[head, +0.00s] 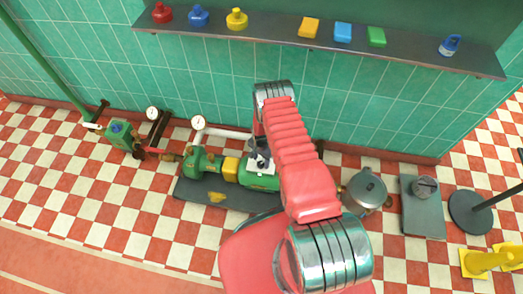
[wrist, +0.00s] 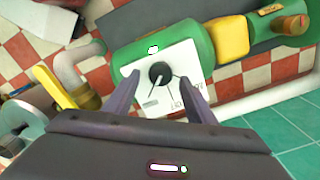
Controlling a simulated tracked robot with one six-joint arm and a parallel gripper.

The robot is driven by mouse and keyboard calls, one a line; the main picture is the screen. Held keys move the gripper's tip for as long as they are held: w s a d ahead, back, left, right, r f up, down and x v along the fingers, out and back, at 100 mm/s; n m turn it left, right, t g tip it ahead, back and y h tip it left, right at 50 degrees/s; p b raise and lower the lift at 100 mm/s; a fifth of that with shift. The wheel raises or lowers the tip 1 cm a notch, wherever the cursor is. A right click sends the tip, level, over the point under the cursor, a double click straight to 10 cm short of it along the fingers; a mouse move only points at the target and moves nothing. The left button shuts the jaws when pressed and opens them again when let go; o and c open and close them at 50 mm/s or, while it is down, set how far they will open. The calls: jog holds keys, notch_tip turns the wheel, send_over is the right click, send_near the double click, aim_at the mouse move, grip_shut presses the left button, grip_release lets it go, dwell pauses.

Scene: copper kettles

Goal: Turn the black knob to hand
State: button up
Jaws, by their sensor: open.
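The black knob (wrist: 160,73) sits on a white control plate (wrist: 180,57) fixed to the side of a green pump motor (wrist: 135,50). Thin lines and small lettering lie around the knob; I cannot read the words or tell clearly which way it points. My gripper (wrist: 160,82) is open, with one finger to the left of the knob and one to the right; I see no contact. In the head view the white plate (head: 263,163) shows on the motor (head: 258,182) beneath my gripper, and the knob is too small to make out.
A yellow coupling (head: 231,169) and green pump (head: 198,166) are left of the motor on a dark base (head: 190,193). A grey pot (head: 366,189) stands to the right. A shelf (head: 275,33) holds coloured items along the green tiled wall.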

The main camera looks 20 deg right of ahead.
aim_at(261, 163)
notch_tip(261, 163, up, 12)
jog(key=shift+f, duration=0.25)
dwell(0.5)
dwell(0.5)
